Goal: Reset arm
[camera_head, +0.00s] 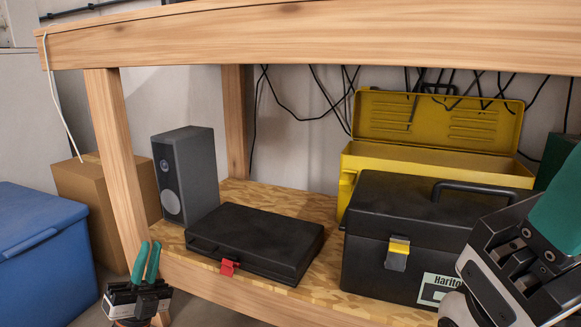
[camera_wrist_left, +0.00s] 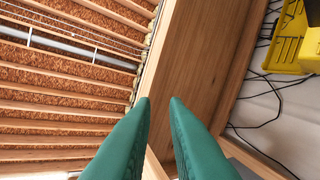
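My left gripper (camera_head: 147,260) is low at the bottom left of the head view, in front of the shelf's left post. Its two green fingers point up with a gap between them. In the left wrist view the fingertips (camera_wrist_left: 160,101) are apart with nothing between them. My right gripper (camera_head: 556,213) is at the right edge of the head view, in front of the black toolbox. Only part of a green finger shows, so its opening is hidden. No held object shows in either gripper.
The wooden workbench (camera_head: 310,38) has a lower shelf with a grey speaker (camera_head: 187,175), a flat black case (camera_head: 255,242), a black toolbox (camera_head: 385,215) and an open yellow toolbox (camera_head: 440,120). A blue bin (camera_head: 35,250) and a cardboard box (camera_head: 95,205) stand left.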

